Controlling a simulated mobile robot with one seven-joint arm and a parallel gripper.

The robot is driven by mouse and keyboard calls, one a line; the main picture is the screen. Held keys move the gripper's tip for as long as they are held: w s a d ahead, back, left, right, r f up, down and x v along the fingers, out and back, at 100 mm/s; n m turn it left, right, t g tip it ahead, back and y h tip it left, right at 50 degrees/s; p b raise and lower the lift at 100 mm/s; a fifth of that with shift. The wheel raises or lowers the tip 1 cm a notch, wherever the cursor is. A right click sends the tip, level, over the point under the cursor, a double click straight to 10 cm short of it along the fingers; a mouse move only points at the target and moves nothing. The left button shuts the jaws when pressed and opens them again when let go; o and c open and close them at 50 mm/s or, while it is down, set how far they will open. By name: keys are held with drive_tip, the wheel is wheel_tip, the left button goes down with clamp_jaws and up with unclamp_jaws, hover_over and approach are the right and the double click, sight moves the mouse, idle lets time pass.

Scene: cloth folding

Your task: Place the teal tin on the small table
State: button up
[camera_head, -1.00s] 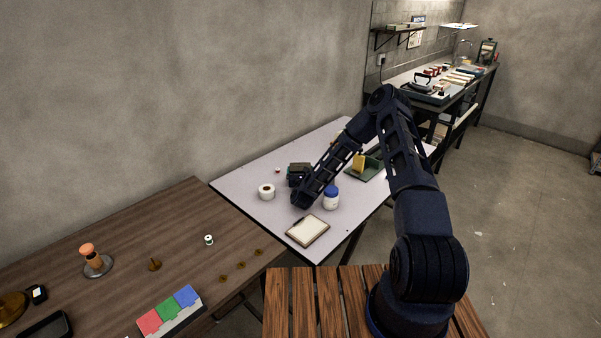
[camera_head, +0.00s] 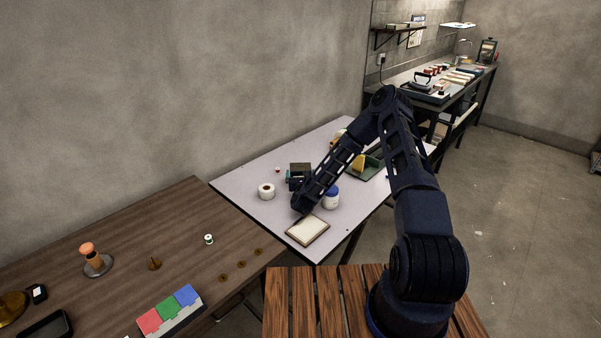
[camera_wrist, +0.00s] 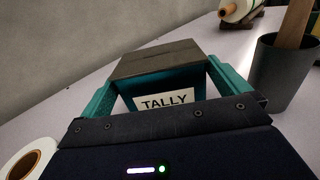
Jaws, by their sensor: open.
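The teal tin (camera_wrist: 162,77) is a box with a dark lid and a white label reading TALLY. It stands on the pale grey table (camera_head: 250,178); its dark top (camera_head: 300,168) also shows in the head view. My gripper (camera_wrist: 160,84) is open, with its teal fingers on the left and right of the tin. Whether they touch it I cannot tell. My gripper's dark body hides the tin's lower front. A low slatted wooden top (camera_head: 300,305) is at the bottom of the head view; I cannot tell if it is the small table.
A white tape roll (camera_head: 266,191), a blue-lidded jar (camera_head: 331,197) and a framed pad (camera_head: 308,230) are close to my gripper. A grey cup (camera_wrist: 284,75) is right of the tin. A brown table (camera_head: 120,245) with small items adjoins at left.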

drive_tip(key=s, duration=0.8)
drive_tip(key=shift+s, duration=0.35)
drive_tip(key=shift+w+r+n+y, duration=0.3)
drive_tip(key=shift+r+n, duration=0.2)
drive_tip(key=shift+n, duration=0.1)
wheel_tip(320, 180, up, 7)
drive_tip(key=w+n+g+y, duration=0.2)
drive_tip(key=w+n+y, duration=0.1)
drive_tip(key=n, duration=0.5)
drive_tip(key=s+d+r+n+g, duration=0.3)
drive_tip(key=d+r+n, duration=0.2)
drive_tip(key=r+n, duration=0.4)
drive_tip(key=s+d+r+n+g, duration=0.4)
drive_tip(key=r+n, duration=0.3)
drive_tip(key=r, duration=0.4)
drive_tip(key=s+d+r+n+g+h, duration=0.1)
drive_tip(key=s+d+r+n, duration=0.2)
drive_tip(key=s, duration=0.8)
drive_tip(key=s+d+r+n+g+h, duration=0.1)
drive_tip(key=s+d+r+n+g, duration=0.1)
drive_tip(key=s+d+r+n, duration=0.2)
drive_tip(key=s+d+r+n+g+h, duration=0.1)
drive_tip(key=s+d+r+n, duration=0.2)
drive_tip(key=s+d+r, duration=0.5)
drive_tip(key=s, duration=1.2)
drive_tip(key=shift+s+r+n+h, duration=0.2)
drive_tip(key=shift+s+n+h, duration=0.1)
drive_tip(key=shift+n, duration=0.1)
